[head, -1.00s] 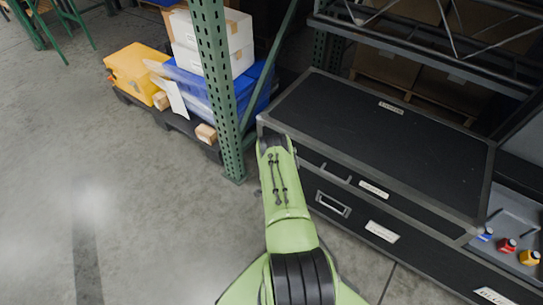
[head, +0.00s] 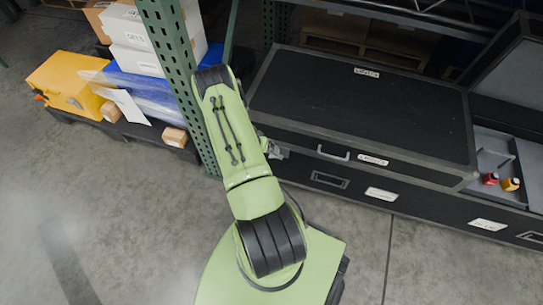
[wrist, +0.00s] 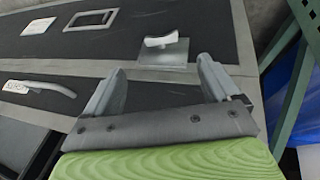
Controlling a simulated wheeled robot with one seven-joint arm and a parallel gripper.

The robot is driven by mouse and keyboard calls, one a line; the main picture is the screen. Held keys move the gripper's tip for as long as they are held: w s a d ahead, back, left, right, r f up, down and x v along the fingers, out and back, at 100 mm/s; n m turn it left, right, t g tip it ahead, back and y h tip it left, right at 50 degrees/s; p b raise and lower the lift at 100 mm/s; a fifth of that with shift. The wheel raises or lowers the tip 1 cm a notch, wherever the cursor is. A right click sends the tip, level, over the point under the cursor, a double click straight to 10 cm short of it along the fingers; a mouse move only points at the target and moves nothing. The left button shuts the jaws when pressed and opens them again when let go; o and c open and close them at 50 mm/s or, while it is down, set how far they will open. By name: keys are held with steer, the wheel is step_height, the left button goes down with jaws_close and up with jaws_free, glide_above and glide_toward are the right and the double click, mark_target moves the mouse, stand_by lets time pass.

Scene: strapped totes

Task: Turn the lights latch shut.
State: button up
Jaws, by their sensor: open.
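The lights case is a black case with grey edges, and its lid (head: 365,105) is down in the head view. Its front carries a handle (head: 333,153) and a white label (head: 373,160). In the wrist view the latch (wrist: 160,41) is a pale wing-shaped knob on a grey metal plate (wrist: 165,56) on the case front. My gripper (wrist: 160,68) is open and empty, with one finger on either side of the plate in the picture and the knob just beyond the fingertips. In the head view my arm hides most of the gripper and the latch.
A green rack post (head: 180,80) stands close left of my arm. Beyond it are a yellow tote (head: 72,82), white boxes (head: 140,35) and a blue tote. An open case (head: 490,155) with red and yellow items lies at the right. The floor in front is clear.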

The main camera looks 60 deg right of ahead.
mark_target(275, 158)
steer(key=b+x, duration=0.3)
steer(key=x, duration=0.8)
steer(key=shift+w+f+b, duration=0.1)
steer(key=shift+f+b, duration=0.2)
steer(key=shift+b, duration=0.1)
steer(key=shift+c, duration=0.4)
